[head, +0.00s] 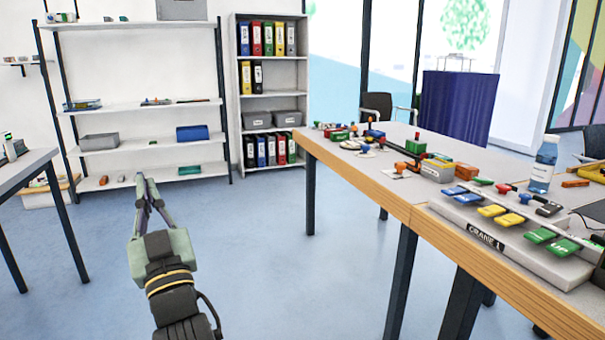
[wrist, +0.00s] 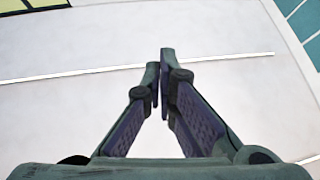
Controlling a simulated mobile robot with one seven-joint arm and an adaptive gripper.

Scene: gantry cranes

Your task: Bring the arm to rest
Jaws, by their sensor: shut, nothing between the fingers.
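My gripper (head: 146,192) is at the lower left of the head view, raised over open floor and pointing away toward the shelves. Its fingers are together and hold nothing. In the wrist view, the two fingers (wrist: 165,75) come together at their tips before a pale, plain surface. My gripper is left of the long table and apart from it.
A white table (head: 330,145) with a wooden edge stands on the right, bearing a crane control panel (head: 485,235), a bottle (head: 543,165) and several small parts. An open shelf (head: 130,106) and a binder shelf (head: 271,90) stand behind. Another table (head: 28,160) is left. The middle floor is clear.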

